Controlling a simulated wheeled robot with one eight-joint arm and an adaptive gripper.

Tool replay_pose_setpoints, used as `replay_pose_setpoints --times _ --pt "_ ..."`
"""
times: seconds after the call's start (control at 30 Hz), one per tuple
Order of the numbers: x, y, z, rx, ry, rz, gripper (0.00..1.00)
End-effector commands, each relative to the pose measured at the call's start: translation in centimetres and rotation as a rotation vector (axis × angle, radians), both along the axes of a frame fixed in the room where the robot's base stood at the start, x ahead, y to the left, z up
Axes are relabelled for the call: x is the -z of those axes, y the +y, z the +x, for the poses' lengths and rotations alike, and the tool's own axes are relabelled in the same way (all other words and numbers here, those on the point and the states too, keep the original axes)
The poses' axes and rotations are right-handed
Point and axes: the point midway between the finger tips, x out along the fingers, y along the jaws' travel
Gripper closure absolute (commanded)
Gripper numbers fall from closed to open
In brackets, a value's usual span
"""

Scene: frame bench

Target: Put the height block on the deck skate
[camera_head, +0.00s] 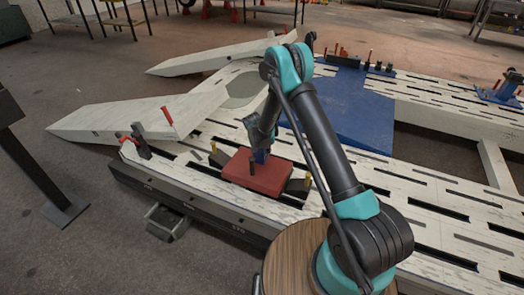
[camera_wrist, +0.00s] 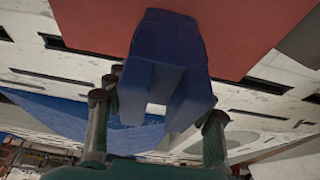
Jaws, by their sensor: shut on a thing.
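The height block (camera_wrist: 168,45) is blue, with a slot between two legs in the wrist view. In the head view only a small blue part (camera_head: 261,157) shows beside the gripper. My gripper (camera_head: 258,148) is shut on it; in the wrist view the fingers (camera_wrist: 160,108) flank the block. The deck skate (camera_head: 268,179) seems to be the flat red slab on the bench's near side; its red surface also shows in the wrist view (camera_wrist: 245,28). The block is over or at the red slab. I cannot tell whether they touch.
The slotted pale bench deck (camera_head: 440,213) surrounds the slab. Yellow-topped posts (camera_head: 307,181) stand close to it. A blue plate (camera_head: 350,112) lies behind my arm. Pale ramps (camera_head: 130,112) and red-handled clamps (camera_head: 140,140) are at left.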

Motion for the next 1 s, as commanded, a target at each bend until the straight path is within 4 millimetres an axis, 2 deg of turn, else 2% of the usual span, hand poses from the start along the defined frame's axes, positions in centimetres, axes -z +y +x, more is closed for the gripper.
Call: replay_pose_setpoints --times 0.1,0.43,0.47,0.5,0.63,1.0 --pt "0.76 0.0 0.01 0.0 -0.001 0.0 1.0" --pt "0.97 0.0 0.01 0.0 -0.001 0.0 1.0" --pt "1.05 0.0 0.0 0.0 0.0 0.0 0.45" --pt "1.02 -0.01 0.0 0.0 0.0 0.0 0.4" --pt "1.0 -0.01 -0.01 0.0 0.0 0.0 0.26" --pt "0.6 0.01 -0.06 0.0 0.0 0.0 0.26"
